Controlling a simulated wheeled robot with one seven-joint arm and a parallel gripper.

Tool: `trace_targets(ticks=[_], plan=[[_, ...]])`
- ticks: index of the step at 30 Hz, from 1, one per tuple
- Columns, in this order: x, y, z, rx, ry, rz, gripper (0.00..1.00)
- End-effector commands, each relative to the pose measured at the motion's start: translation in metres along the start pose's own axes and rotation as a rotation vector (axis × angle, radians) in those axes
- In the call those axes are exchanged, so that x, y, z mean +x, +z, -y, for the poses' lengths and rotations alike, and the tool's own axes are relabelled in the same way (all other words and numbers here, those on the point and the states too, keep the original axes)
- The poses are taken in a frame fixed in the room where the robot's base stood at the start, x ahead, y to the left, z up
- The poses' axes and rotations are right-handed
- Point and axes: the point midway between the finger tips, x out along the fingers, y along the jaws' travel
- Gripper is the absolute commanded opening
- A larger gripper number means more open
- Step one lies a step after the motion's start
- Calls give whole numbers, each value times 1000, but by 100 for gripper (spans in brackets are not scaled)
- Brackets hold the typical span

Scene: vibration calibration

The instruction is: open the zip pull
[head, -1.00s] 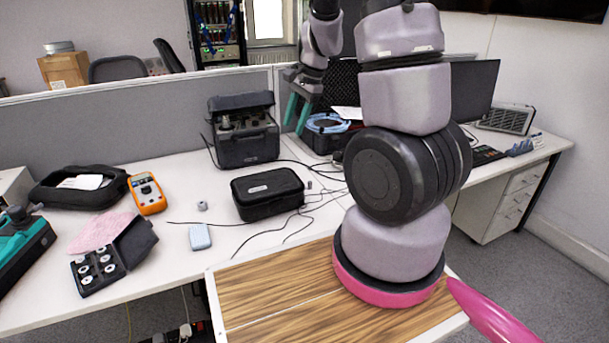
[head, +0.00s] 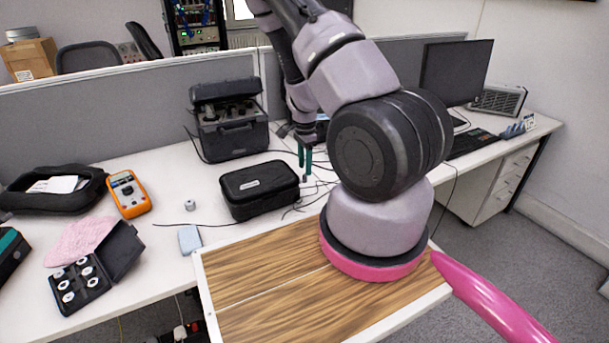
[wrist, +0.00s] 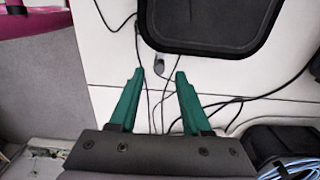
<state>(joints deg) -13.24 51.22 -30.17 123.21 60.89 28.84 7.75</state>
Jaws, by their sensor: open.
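The zippered black case (head: 259,190) is shut and lies on the white desk. The wrist view shows part of this case (wrist: 212,30) at the top. A small grey zip pull (wrist: 159,66) stands out beside the case's edge, between my fingertips in the picture; I cannot tell its exact depth from them. My gripper (wrist: 159,75) is open with green fingers and nothing between them that it grips. In the head view my gripper (head: 305,163) points down just right of the case, and the zip pull there is small and hard to make out.
Thin black cables (head: 225,222) run over the desk around the case. A larger black equipment case (head: 232,125) stands behind it. A multimeter (head: 129,194) and an open box of round parts (head: 85,275) lie left. A coiled blue cable (wrist: 285,170) is at the lower right.

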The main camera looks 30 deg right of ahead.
Motion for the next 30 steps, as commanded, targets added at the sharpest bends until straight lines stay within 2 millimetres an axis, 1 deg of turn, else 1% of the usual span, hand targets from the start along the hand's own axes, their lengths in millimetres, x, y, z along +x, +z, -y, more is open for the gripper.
trace_targets(ticks=[1, 3, 6, 9, 12, 19, 20, 21, 23, 24, 30], plan=[[10, -1, 0, 2, 2, -1, 48], [21, -1, -1, 2, 2, 0, 48], [33, 0, 0, 0, 1, 0, 48], [40, 0, 0, 1, 1, 0, 48], [43, 0, 0, 0, 0, 0, 48], [44, 0, 0, -1, -1, 0, 48], [43, 0, 0, -1, 0, 0, 40], [43, 0, 0, -1, 0, 0, 25], [43, 0, 0, -1, 0, 0, 2], [43, 0, 0, -1, 0, 0, 0], [43, 0, 0, -1, 0, 0, 0]])
